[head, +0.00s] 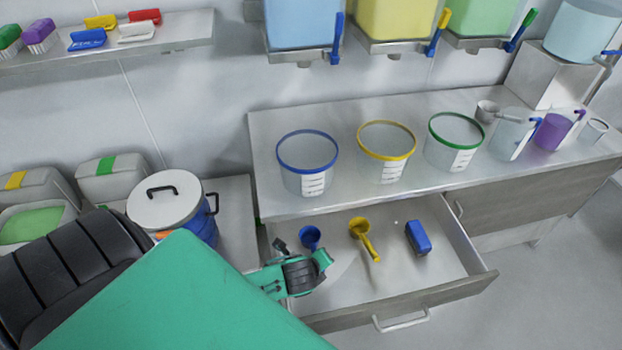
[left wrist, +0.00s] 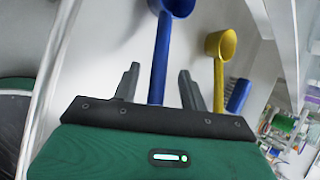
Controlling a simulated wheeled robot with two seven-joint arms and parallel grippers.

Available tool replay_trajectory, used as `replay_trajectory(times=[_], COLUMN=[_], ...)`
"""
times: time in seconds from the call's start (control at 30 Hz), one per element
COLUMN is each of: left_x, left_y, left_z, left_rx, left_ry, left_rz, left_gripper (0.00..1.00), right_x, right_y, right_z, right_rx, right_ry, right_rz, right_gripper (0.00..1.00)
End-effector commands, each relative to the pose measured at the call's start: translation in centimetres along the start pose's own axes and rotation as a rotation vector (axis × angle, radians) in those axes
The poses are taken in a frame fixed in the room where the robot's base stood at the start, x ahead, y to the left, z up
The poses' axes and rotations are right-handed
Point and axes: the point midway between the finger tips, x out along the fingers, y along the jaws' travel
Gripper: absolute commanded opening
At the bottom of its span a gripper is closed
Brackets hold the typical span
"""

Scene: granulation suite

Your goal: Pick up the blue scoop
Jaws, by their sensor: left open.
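The blue scoop (head: 310,237) lies in the open drawer (head: 345,287), near its left end. Its round cup shows in the head view, and my arm hides its handle there. My left gripper (head: 308,256) is over the drawer at the scoop. In the left wrist view the blue scoop (left wrist: 162,55) has its handle running between the two open fingers of my left gripper (left wrist: 158,85), with its cup beyond the fingertips. I cannot tell whether the fingers are level with the handle. My right gripper is not in view.
A yellow scoop (head: 362,235) and a blue block-like item (head: 418,238) lie to the right in the drawer. Buckets with blue (head: 307,160), yellow (head: 386,150) and green (head: 455,140) rims stand on the counter above. A lidded blue drum (head: 170,208) stands left of the drawer.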

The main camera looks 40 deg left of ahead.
Motion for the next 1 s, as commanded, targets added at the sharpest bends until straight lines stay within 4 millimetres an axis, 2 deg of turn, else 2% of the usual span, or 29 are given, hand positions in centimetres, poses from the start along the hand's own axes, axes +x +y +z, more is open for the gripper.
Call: replay_trajectory(times=[0.2,0.53,0.57,0.77,1.0], left_x=[2.8,3.5,3.5,3.5,3.5], left_y=[0.2,0.2,0.2,0.2,0.2], left_z=[0.1,0.0,0.0,0.0,0.0], left_rx=[-0.001,0.0,0.0,0.0,0.0], left_ry=[0.0,0.001,0.001,0.001,0.001], left_rz=[0.0,0.0,0.0,0.0,-0.001], left_gripper=[0.43,0.43,0.41,0.02,0.0], right_x=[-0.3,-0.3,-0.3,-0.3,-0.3], right_y=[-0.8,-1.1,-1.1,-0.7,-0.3], right_z=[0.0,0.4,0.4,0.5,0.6], right_rx=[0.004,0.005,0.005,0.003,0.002], right_ry=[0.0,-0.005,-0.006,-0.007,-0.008], right_rz=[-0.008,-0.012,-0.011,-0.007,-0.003], right_gripper=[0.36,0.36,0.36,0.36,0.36])
